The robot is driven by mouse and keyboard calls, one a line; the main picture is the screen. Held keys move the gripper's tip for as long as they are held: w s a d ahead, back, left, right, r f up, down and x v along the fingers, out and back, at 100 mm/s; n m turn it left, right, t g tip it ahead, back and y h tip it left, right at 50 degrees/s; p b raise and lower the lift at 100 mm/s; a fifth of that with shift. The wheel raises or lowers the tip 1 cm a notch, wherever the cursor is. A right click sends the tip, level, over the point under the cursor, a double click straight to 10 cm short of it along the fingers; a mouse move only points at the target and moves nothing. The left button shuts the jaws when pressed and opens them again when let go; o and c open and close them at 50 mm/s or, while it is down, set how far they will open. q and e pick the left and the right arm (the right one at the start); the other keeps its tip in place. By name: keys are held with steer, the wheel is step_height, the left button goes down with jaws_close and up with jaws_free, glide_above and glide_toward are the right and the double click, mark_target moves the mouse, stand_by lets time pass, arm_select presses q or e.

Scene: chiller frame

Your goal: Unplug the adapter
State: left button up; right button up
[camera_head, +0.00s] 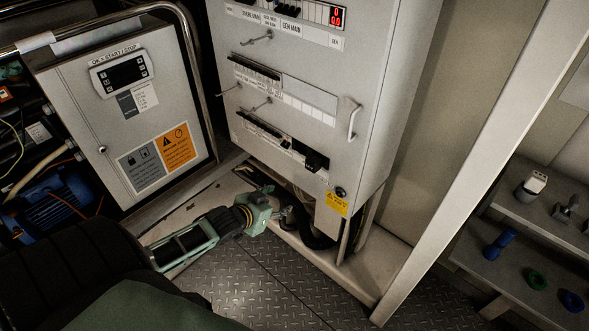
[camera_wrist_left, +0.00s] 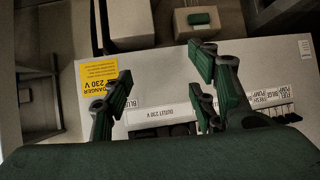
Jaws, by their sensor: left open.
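A black adapter (camera_head: 315,161) sits on the lower front of the grey electrical cabinet (camera_head: 370,60), above the yellow warning label. My left gripper (camera_head: 284,213) is below and left of it in the head view, near the cabinet's bottom edge, and apart from it. In the left wrist view the open green fingers of my left gripper (camera_wrist_left: 160,88) stand in front of the cabinet face (camera_wrist_left: 150,95), with nothing between them. The "OUTLET 230 V" label (camera_wrist_left: 188,115) shows there, with dark parts below it. I cannot make out the adapter there. My right gripper is not in view.
A control box (camera_head: 120,120) and metal rail (camera_head: 185,30) stand at the left. Cables (camera_head: 310,235) hang under the cabinet. Bare tread-plate floor (camera_head: 260,285) lies in front.

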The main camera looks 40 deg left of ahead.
arm_select(q)
steer(key=t+h, duration=0.2)
glide_toward(309, 165)
steer(key=x, duration=0.3)
steer(key=shift+m, duration=0.4)
steer(key=x, duration=0.7)
steer(key=shift+w+d, duration=0.15)
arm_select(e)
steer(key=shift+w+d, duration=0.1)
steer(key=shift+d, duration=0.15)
arm_select(q)
steer(key=shift+c, duration=0.4)
steer(key=c, duration=1.1)
steer(key=o, duration=0.5)
jaws_close()
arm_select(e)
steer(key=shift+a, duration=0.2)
